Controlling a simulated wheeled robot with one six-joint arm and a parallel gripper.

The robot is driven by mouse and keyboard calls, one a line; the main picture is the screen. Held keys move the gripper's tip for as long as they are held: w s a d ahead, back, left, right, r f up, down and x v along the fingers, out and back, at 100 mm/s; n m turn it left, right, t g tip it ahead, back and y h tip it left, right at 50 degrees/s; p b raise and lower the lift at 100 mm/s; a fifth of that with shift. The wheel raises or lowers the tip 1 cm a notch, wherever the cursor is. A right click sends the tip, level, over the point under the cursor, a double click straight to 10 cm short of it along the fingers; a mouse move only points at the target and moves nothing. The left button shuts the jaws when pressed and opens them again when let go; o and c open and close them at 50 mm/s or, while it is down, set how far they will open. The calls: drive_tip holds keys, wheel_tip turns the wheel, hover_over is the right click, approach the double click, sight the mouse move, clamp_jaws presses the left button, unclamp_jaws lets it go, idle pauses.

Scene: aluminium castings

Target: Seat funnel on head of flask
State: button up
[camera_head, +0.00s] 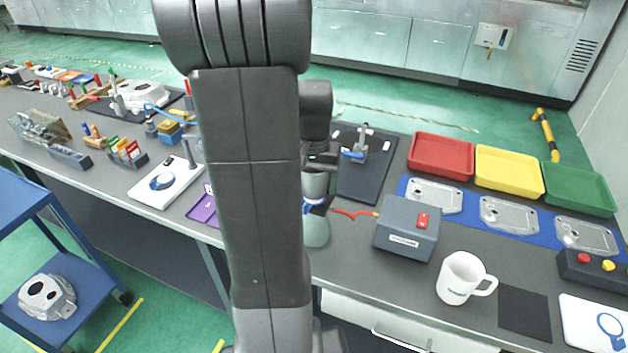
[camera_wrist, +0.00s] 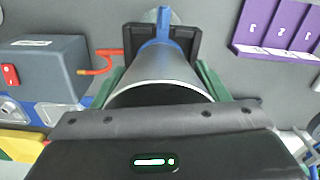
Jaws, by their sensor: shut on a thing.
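My gripper (camera_wrist: 163,45) is shut on a grey metal funnel (camera_wrist: 155,72), with a dark jaw on each side. The funnel's wide mouth faces the wrist camera and it narrows away from it. A blue part (camera_wrist: 163,25) shows between the jaws at the far end. In the head view the funnel (camera_head: 315,186) is partly hidden by my arm and stands just above the pale green flask (camera_head: 317,231). A blue band shows at the flask's top. In the wrist view a small clear piece of the flask (camera_wrist: 150,15) shows beyond the jaws. Whether funnel and flask touch, I cannot tell.
A grey box with a red switch (camera_head: 407,228) and an orange-red cable stands right of the flask. A white mug (camera_head: 462,279) is nearer the front. A black mat (camera_head: 365,175) lies behind. A purple plate (camera_head: 203,210) lies to the left. My arm hides the bench middle.

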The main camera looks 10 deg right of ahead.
drive_tip(key=shift+f+b, duration=0.35)
drive_tip(key=shift+f, duration=0.25)
drive_tip(key=o, duration=1.1)
wheel_tip(320, 180, up, 14)
drive_tip(key=shift+f, duration=0.1)
wheel_tip(320, 180, down, 14)
drive_tip(key=shift+r, duration=0.45)
